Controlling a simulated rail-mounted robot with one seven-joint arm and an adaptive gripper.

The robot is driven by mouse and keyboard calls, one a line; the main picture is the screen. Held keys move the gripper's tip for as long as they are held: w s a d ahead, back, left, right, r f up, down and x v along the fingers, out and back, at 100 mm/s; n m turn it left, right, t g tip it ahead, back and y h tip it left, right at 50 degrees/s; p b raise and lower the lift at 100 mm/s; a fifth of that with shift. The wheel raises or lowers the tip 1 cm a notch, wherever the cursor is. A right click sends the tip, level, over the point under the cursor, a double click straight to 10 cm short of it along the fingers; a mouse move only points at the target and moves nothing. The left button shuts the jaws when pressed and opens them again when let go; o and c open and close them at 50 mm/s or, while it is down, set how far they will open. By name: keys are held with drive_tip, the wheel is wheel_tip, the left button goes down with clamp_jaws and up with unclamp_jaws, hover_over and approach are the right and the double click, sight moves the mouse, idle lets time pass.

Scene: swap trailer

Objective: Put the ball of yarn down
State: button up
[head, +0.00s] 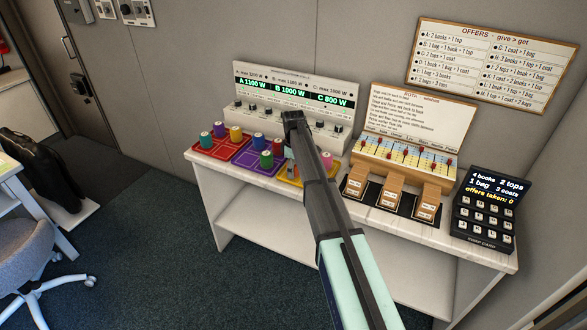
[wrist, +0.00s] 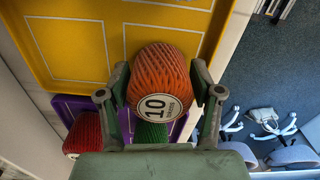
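An orange ball of yarn (wrist: 162,68) with a round white label reading 10 is between the fingers of my gripper (wrist: 158,88) in the wrist view. Both fingers press on its sides. Behind it lies a yellow tray (wrist: 78,45) with white-outlined squares. I cannot tell how far the ball is above the tray. In the head view my arm reaches over the yellow tray (head: 283,178) and hides most of the gripper and the held ball.
The purple tray (wrist: 72,102) holds red (wrist: 85,132) and green (wrist: 150,132) balls. A red tray (head: 208,152) with several balls stands at the left. A panel (head: 262,85) shows A 1100, B 1000, C 800 W. Brown boxes (head: 392,192) and a swap card stand at the right.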

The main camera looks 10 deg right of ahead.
idle(0.3)
wheel_tip(320, 180, up, 12)
drive_tip(key=b, duration=0.3)
drive_tip(key=shift+r, duration=0.2)
idle(0.3)
